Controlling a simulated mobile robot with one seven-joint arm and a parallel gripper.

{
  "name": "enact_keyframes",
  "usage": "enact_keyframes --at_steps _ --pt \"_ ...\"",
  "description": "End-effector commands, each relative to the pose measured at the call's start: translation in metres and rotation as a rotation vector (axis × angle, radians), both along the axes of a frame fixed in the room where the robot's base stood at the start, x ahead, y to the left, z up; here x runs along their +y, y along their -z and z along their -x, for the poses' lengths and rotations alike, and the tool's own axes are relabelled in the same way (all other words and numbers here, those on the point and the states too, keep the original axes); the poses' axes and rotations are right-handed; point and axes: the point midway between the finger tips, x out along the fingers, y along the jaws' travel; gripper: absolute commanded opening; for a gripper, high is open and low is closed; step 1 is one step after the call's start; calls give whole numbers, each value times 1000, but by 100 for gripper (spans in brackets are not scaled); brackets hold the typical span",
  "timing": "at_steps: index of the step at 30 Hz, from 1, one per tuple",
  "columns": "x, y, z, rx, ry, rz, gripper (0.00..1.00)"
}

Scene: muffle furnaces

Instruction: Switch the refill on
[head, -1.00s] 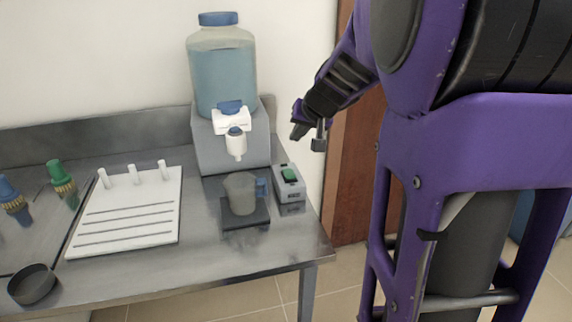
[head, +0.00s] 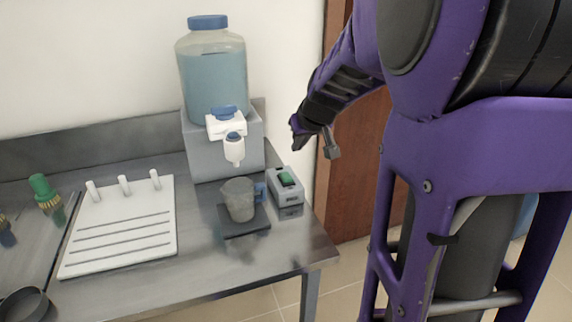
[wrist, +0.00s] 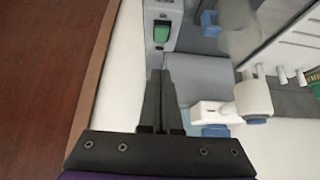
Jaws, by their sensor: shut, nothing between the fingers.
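A small grey box (head: 286,194) with a green rocker switch (head: 286,179) sits on the steel table near its right edge. In the wrist view the green switch (wrist: 162,31) lies just past my fingertips, with a gap. My gripper (head: 297,132) is above and behind the box in the head view, beside the dispenser. In the wrist view my gripper (wrist: 160,78) has its fingers together and empty. A clear jug (head: 239,200) with a blue handle stands on a dark pad (head: 245,229) below the white tap (head: 233,148) of the blue-capped water dispenser (head: 213,85). The switch's position is unclear.
A white slotted board with pegs (head: 120,235) lies left of the jug. A green-topped item (head: 45,192) and a dark round dish (head: 22,305) are at the far left. A wall and a brown door (head: 355,195) are right of the table.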

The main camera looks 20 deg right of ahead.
Motion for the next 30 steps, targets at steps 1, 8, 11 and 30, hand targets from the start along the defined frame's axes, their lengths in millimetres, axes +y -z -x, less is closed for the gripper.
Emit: enact_keyframes --at_steps 1,8,11,30 --pt "0 3 -2 1 -1 -1 0" --pt "0 32 -23 4 0 -4 0" --pt "1 50 -36 4 0 -4 0" --pt "0 119 -54 0 0 -1 0"
